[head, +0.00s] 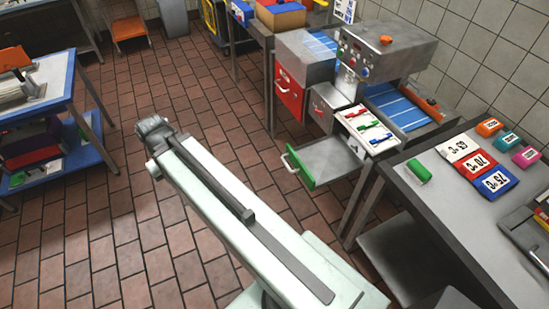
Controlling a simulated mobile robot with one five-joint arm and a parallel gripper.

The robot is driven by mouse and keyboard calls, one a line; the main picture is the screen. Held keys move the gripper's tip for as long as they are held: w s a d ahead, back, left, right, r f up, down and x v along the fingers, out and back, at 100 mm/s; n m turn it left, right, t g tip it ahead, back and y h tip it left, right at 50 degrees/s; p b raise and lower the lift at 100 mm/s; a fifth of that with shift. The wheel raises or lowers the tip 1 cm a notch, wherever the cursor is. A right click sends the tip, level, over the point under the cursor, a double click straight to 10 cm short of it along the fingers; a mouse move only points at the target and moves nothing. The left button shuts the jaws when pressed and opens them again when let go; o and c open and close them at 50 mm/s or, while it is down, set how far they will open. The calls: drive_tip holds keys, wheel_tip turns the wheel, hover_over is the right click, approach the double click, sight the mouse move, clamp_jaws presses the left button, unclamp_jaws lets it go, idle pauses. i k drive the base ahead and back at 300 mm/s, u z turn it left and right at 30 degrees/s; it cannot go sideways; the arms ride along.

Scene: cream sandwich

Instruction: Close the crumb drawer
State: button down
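A drawer with a green front (303,168) and a pale handle stands pulled out on the left side of the metal machine (385,50). Its grey tray (334,153) shows behind the front. It is the only drawer seen open; no label naming it as the crumb drawer can be read. My arm reaches from the bottom middle toward the upper left and ends in view at a grey joint, left of the green front and well apart from it. No gripper fingers show.
A shut red front (289,93) with a label and a grey front (322,106) sit behind the open drawer. A grey table (440,240) with colored number cards (490,172) stands at right. Tiled floor (220,130) is clear left of the drawer. A blue-edged table (40,85) stands at far left.

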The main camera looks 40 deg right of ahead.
sight(323, 161)
drive_tip(key=u, duration=0.4)
drive_tip(key=i, duration=1)
drive_tip(key=z, duration=0.05)
